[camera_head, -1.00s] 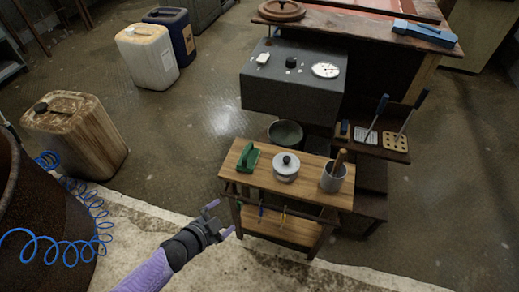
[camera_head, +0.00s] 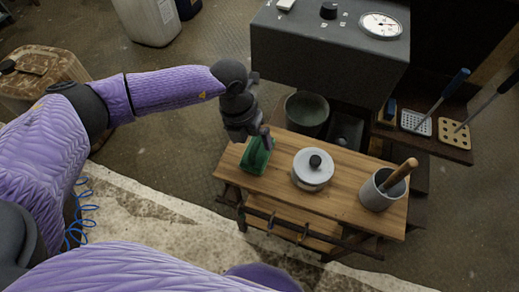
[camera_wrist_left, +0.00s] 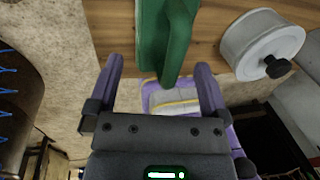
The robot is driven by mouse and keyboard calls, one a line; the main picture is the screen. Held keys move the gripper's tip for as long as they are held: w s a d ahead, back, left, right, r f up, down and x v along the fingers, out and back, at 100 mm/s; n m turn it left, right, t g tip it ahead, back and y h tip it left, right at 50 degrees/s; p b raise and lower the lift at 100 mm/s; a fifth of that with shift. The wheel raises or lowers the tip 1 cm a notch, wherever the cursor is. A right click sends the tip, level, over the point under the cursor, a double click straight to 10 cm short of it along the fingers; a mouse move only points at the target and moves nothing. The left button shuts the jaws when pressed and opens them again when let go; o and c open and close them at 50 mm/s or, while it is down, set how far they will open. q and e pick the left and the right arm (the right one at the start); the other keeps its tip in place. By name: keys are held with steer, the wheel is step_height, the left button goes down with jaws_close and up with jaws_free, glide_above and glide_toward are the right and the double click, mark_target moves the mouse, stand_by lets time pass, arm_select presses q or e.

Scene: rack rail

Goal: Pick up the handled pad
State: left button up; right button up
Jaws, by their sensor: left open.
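The green handled pad (camera_head: 257,160) sits at the left end of a small wooden table (camera_head: 340,200). My left gripper (camera_head: 262,140) is above it, partly covering its far end from the head view. In the left wrist view my left gripper (camera_wrist_left: 158,68) is open, and the pad's green handle (camera_wrist_left: 178,45) reaches down toward the gap between the two fingers. The jaws are not closed on it. I cannot tell whether a finger touches the pad. My right gripper is not in view.
A lidded white pot (camera_head: 312,170) stands just right of the pad, then a grey mortar with a wooden pestle (camera_head: 383,188). Behind the table are a dark bowl (camera_head: 307,113) and a grey box with a dial (camera_head: 330,50). A brown shelf (camera_head: 430,140) holds handled tools at right.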

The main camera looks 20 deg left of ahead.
mark_target(254, 148)
arm_select(q)
steer(key=f+b, duration=0.1)
steer(key=f, duration=0.1)
steer(key=f+b, duration=0.1)
steer(key=f, duration=0.1)
steer(key=shift+d, duration=0.4)
steer(key=shift+r, duration=0.15)
steer(key=shift+c, duration=0.5)
steer(key=c, duration=0.9)
steer(key=shift+c, duration=0.2)
steer(key=shift+r+p, duration=0.1)
steer(key=shift+p, duration=0.2)
step_height(254, 148, up, 9)
steer(key=p, duration=0.4)
steer(key=shift+r+p, duration=0.2)
steer(key=shift+p, duration=0.2)
steer(key=shift+r, duration=0.25)
